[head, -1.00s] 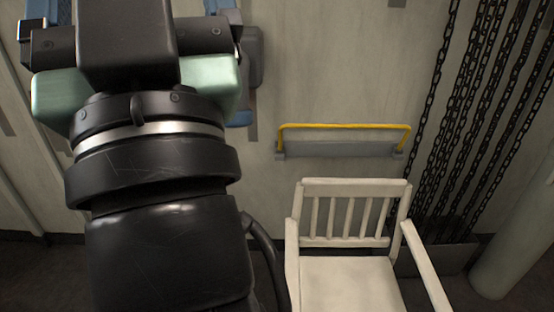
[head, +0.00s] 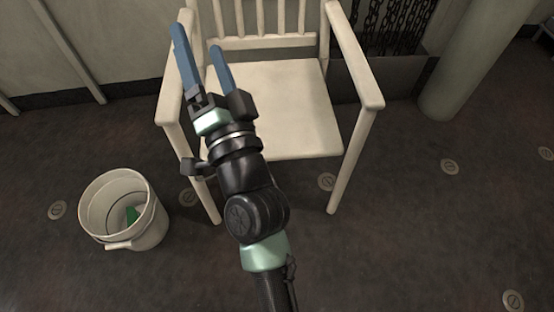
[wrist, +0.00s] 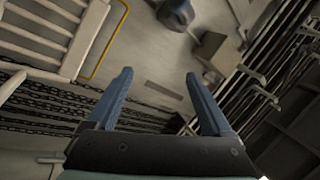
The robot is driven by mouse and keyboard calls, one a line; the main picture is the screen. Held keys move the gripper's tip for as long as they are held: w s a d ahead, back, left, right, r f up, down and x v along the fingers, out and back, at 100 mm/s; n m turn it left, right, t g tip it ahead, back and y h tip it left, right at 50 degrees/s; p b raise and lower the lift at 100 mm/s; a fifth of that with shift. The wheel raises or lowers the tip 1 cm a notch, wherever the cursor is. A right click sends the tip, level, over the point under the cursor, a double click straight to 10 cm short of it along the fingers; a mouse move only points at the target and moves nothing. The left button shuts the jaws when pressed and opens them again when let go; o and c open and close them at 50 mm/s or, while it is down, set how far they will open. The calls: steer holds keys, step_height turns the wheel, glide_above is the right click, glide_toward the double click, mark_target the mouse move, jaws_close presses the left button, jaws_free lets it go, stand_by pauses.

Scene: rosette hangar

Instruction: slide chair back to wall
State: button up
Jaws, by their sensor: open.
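The cream-white chair (head: 285,95) stands upright with its back toward the wall, its seat facing me and its armrests on both sides. My gripper (head: 200,52) is open and empty, in front of the chair's left part, overlapping the left armrest and seat edge in the head view. I cannot tell whether it touches the chair. In the wrist view the blue fingers (wrist: 158,95) are spread with nothing between them, and the slatted chair back (wrist: 45,40) shows at upper left. The wall (head: 110,40) is behind the chair; the gap between them is hard to judge.
A white bucket (head: 128,212) with something green inside stands on the floor left of the chair. Hanging chains (head: 392,25) above a grey bin (head: 385,78) and a pale column (head: 462,60) are at the right. The floor at front right is clear, with flush round discs.

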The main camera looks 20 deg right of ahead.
steer(key=s+d+f+m+g+h+b, duration=0.15)
steer(key=f+b, duration=0.25)
steer(key=f, duration=0.5)
steer(key=d+f+m+h+b, duration=0.1)
steer(key=d+f+m+b, duration=0.15)
steer(key=f, duration=0.65)
steer(key=s+d+f+m+g+h+b, duration=0.1)
steer(key=f+m+b, duration=0.1)
steer(key=f+b, duration=0.5)
steer(key=m+g+h+b, duration=0.2)
steer(key=m+b, duration=0.2)
glide_toward(273, 160)
steer(key=shift+b+x, duration=0.6)
steer(key=shift+x, duration=4.85)
steer(key=shift+r, duration=0.1)
jaws_close()
